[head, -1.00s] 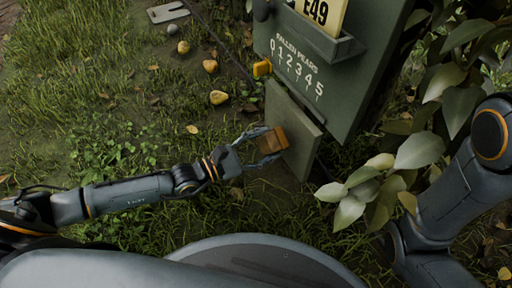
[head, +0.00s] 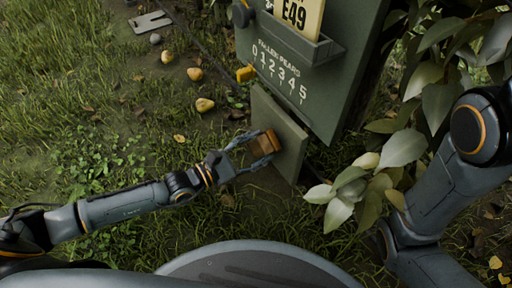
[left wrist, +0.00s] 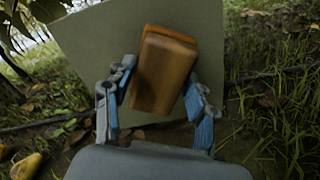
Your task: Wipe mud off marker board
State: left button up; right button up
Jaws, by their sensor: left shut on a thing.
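The marker board (head: 330,75) is a dark green panel with an E49 card and the words FALLEN PEARS over the numbers 0 to 5. A plain grey-green plate (head: 290,150) hangs below it, tilted; it also fills the back of the left wrist view (left wrist: 90,50). My left gripper (head: 262,147) is shut on an orange-brown block, seen in the left wrist view (left wrist: 163,75), perhaps a sponge. The block is in front of the plate; I cannot tell if they touch. No mud is clearly visible on the board. My right gripper is out of view.
A yellow piece (head: 245,73) sits at the board's left edge. Leafy branches (head: 350,190) crowd the right side.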

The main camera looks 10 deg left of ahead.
pick_arm(q)
jog(key=shift+w+d, duration=0.5)
jog(key=shift+s+d+r+p, duration=0.15)
jog(key=shift+s+d+p, duration=0.65)
jog(key=shift+s+p, duration=0.05)
jog(key=shift+s+d+p, duration=0.3)
jog(key=shift+s+d, duration=0.1)
jog(key=shift+s, duration=0.05)
jog(key=shift+s+d, duration=0.15)
jog(key=shift+d, duration=0.1)
jog(key=shift+w+a+f+b, duration=0.3)
jog(key=shift+w+a+b, duration=0.4)
jog(key=shift+b, duration=0.45)
jog(key=shift+w+a+r, duration=0.15)
jog(key=shift+w, duration=0.15)
jog(key=shift+w+a+r, duration=0.2)
jog(key=shift+w+a, duration=0.35)
jog(key=shift+w, duration=0.15)
jog(key=shift+c, duration=0.4)
